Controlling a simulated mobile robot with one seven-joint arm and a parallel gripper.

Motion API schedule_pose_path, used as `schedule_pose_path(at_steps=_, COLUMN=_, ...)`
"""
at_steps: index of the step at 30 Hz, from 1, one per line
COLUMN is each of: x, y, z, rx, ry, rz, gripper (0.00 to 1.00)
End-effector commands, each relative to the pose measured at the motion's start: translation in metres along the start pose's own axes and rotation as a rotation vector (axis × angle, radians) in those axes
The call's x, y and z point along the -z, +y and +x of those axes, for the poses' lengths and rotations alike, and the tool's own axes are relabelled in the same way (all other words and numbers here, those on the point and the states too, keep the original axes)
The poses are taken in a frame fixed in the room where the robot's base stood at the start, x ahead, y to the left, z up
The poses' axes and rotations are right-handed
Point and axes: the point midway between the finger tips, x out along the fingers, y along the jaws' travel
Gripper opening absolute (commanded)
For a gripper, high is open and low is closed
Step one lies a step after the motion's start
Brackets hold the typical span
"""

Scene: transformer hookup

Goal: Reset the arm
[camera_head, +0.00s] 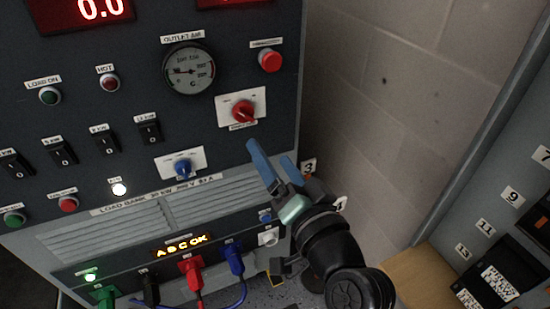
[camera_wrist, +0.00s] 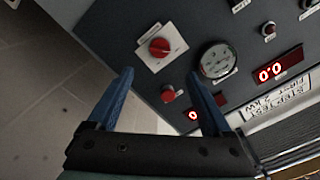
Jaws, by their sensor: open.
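My gripper (camera_head: 272,166) is in front of the lower right part of the dark load bank panel (camera_head: 125,78), with its two blue fingers spread and nothing between them. In the wrist view my gripper (camera_wrist: 162,95) is also open and empty, and the panel fills much of the picture beyond it. My black arm reaches up from the bottom right of the head view. Part of the panel's lower right is hidden behind the gripper.
The panel carries a red rotary knob (camera_head: 242,111), a blue knob (camera_head: 183,168), a gauge (camera_head: 188,70) and a red button (camera_head: 270,60). Green, black, red (camera_head: 192,270) and blue (camera_head: 234,259) plugs sit below the lit "ABC OK" display (camera_head: 181,246). A grey cabinet stands at right.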

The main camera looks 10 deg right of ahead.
Motion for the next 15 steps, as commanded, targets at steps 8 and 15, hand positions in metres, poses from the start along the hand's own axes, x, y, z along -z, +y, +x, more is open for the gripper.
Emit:
schedule_pose_path(at_steps=8, x=0.0001, y=0.0001, z=-0.0003, rx=0.0, ry=0.0, rz=0.0, gripper=0.84)
schedule_pose_path(at_steps=15, x=0.0082, y=-0.0096, z=0.0023, rx=0.004, ry=0.018, rz=-0.038, gripper=0.84)
